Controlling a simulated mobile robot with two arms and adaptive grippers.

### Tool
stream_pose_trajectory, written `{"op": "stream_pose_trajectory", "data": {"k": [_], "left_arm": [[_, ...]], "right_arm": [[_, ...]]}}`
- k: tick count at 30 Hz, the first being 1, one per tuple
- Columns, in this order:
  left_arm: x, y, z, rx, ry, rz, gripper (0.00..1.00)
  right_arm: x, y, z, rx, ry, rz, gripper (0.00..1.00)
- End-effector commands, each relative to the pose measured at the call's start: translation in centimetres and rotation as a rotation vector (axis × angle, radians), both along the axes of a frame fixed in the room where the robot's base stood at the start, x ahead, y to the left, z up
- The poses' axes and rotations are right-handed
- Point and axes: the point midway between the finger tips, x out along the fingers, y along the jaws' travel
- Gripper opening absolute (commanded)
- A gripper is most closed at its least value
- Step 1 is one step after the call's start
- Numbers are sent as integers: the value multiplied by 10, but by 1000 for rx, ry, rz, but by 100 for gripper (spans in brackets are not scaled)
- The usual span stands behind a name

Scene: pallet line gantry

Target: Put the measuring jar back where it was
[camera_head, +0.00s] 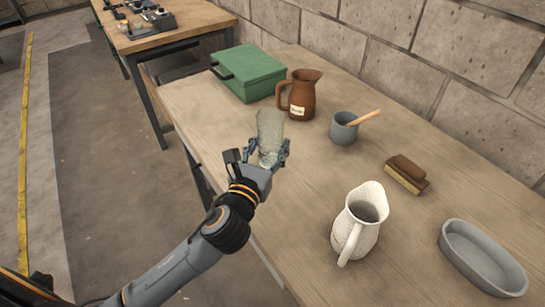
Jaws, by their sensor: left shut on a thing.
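The measuring jar (270,130) is a translucent, greenish glass vessel near the middle of the head view. My left gripper (268,156) is shut on its lower part, one finger on each side. The jar looks upright, close to the near left edge of the wooden table (300,212). I cannot tell whether its base touches the table, since the gripper hides it. My right gripper is not in view.
Behind the jar are a green box (250,72) and a brown pitcher (301,94). To the right are a grey mug (343,130) with a wooden handle, a brush (406,173), a white pitcher (359,222) and a grey oval dish (481,257). A block wall (440,60) closes the back.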

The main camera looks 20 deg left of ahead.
Motion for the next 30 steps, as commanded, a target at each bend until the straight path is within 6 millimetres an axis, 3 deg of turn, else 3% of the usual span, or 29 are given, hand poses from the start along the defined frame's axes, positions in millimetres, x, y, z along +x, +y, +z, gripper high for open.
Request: {"op": "stream_pose_trajectory", "data": {"k": [3, 10, 14, 21, 30], "left_arm": [[24, 4, -24, -3, 3, 2, 12], [50, 9, -54, -3, -1, 0, 12], [56, 10, -61, -2, -2, 0, 12], [59, 11, -93, -4, 1, 0, 12], [59, 11, -95, -2, -1, -2, 12]], "right_arm": [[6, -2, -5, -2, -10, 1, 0], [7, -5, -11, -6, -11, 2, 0], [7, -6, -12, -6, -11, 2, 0], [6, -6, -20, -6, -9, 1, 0], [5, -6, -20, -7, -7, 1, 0]]}}
